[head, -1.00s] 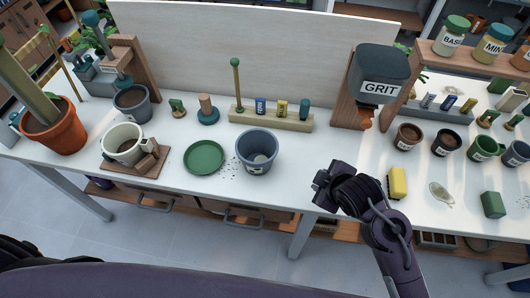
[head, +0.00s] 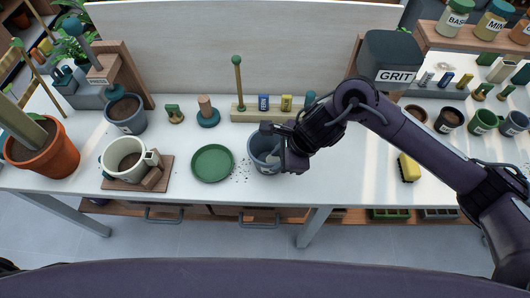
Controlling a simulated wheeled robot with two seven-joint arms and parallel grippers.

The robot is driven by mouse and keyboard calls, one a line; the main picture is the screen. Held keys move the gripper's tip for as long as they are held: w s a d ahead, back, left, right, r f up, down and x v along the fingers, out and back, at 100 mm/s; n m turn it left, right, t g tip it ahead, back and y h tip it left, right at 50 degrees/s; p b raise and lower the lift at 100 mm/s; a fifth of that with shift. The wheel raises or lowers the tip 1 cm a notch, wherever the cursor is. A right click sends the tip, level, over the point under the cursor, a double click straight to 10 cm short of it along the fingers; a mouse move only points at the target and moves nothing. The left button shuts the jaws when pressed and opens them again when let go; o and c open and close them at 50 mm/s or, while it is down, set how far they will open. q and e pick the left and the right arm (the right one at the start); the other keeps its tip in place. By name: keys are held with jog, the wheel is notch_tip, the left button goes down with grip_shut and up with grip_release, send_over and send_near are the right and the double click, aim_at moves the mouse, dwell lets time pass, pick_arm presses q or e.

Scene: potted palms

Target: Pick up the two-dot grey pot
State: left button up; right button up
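A blue-grey pot (head: 258,159) stands on the white bench right of the green saucer, its right side covered by my gripper. Its dots are too small or hidden to make out. My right gripper (head: 281,145) is at the pot's right rim, reaching in from the right. Whether its fingers are open or closed on the rim cannot be told. Another grey pot (head: 127,128), filled with dark soil, stands at the back left with a small pale label. My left gripper is not in view.
A green saucer (head: 212,164) lies left of the pot, with dark specks between. A cream pot (head: 123,174) rests on a wooden cradle. A wooden rack (head: 247,113) is behind, the GRIT hopper (head: 393,54) back right. A yellow sponge (head: 408,168) lies below my arm.

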aim_at(263, 173)
jog(key=shift+p+x, duration=0.3)
jog(key=shift+x, duration=0.65)
jog(key=x, duration=0.1)
jog(key=p+x, duration=0.1)
jog(key=x, duration=0.1)
jog(key=shift+s+f, duration=0.15)
jog(key=shift+f, duration=0.2)
jog(key=shift+a+f, duration=0.15)
jog(key=shift+f, duration=0.35)
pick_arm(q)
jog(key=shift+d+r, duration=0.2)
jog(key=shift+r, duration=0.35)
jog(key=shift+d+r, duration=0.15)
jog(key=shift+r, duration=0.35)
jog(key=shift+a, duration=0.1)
pick_arm(e)
grip_shut()
